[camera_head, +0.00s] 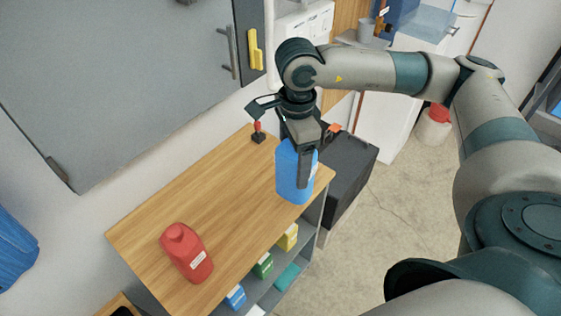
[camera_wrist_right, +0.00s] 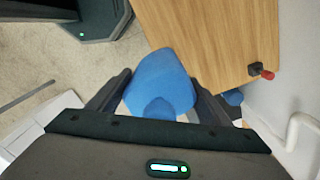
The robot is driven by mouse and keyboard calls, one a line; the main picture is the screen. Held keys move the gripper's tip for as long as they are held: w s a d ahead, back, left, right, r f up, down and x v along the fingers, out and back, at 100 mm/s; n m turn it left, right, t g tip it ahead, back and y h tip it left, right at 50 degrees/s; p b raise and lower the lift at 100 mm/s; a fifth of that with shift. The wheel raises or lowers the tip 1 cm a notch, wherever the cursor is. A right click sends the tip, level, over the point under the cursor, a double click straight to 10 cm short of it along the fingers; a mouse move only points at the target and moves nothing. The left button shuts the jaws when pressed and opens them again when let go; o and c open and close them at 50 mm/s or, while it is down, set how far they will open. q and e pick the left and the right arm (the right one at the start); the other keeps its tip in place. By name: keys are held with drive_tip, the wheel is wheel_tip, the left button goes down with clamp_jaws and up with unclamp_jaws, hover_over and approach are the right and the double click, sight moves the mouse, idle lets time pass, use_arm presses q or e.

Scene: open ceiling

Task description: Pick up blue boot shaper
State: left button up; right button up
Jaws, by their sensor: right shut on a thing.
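The blue boot shaper (camera_head: 292,178) is at the far right end of the wooden tabletop in the head view, upright or nearly so. My right gripper (camera_head: 303,168) comes down over it from above and is shut on it. In the right wrist view the blue boot shaper (camera_wrist_right: 160,80) sits between the two dark fingers of my right gripper (camera_wrist_right: 160,92). I cannot tell whether its base touches the tabletop. My left gripper is not in view.
A small red-and-black item (camera_head: 258,134) is at the back edge. Shelves below hold several small boxes. A dark cabinet (camera_head: 350,175) stands to the right.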

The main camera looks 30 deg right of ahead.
drive_tip(key=shift+s+d+r, duration=0.15)
drive_tip(key=shift+s+r, duration=0.4)
drive_tip(key=shift+s, duration=0.25)
